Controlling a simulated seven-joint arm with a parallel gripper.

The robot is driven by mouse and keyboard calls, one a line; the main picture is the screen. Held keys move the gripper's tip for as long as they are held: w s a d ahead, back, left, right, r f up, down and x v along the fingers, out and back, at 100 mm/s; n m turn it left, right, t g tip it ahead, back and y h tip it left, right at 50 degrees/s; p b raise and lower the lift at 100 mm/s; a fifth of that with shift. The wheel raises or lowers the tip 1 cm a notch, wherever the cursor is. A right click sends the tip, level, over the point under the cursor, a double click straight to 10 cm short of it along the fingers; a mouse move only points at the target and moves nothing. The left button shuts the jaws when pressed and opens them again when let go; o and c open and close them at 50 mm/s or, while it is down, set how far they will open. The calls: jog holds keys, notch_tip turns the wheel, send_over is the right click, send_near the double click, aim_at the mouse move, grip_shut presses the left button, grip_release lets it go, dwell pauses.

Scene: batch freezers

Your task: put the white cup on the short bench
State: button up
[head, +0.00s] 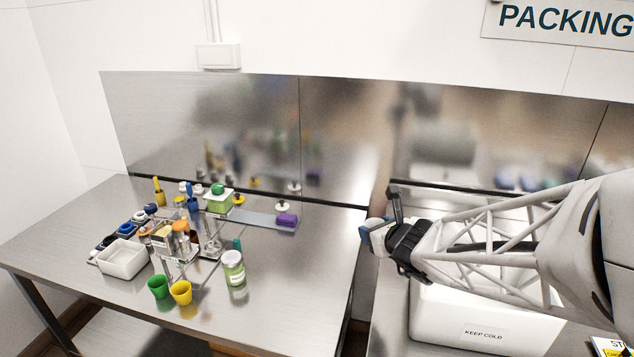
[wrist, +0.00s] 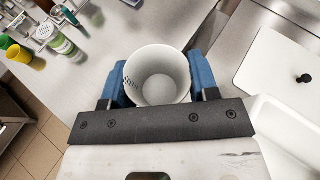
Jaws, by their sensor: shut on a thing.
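The white cup (wrist: 157,72) is upright between the blue fingers of my gripper (wrist: 159,88) in the wrist view, with its open mouth towards the camera. My gripper is shut on it. The left bench (head: 290,285) holds many small items and has a clear right side. The right bench (head: 393,300) lies under my arm. I cannot tell by length which is the short one, as the right bench runs out of view.
A white "KEEP COLD" box (head: 470,333) stands on the right bench. On the left bench are a green cup (head: 158,287), a yellow cup (head: 181,292), a green-labelled jar (head: 233,268), a white tray (head: 122,262), a metal rack and a purple block (head: 287,220).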

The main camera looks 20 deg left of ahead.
jog(key=s+a+n+g+y, duration=0.2)
jog(key=s+a+n+g, duration=0.1)
jog(key=s+a, duration=1)
jog(key=s+a+n+g+y, duration=0.35)
jog(key=s+a, duration=0.65)
jog(key=a, duration=0.6)
notch_tip(320, 180, down, 17)
jog(key=shift+h, duration=0.45)
jog(key=shift+a+r, duration=0.1)
jog(key=shift+r, duration=0.05)
send_over(210, 307)
jog(key=shift+a+f, duration=0.1)
jog(key=shift+f, duration=0.65)
jog(key=shift+f, duration=0.15)
jog(key=shift+f, duration=1.6)
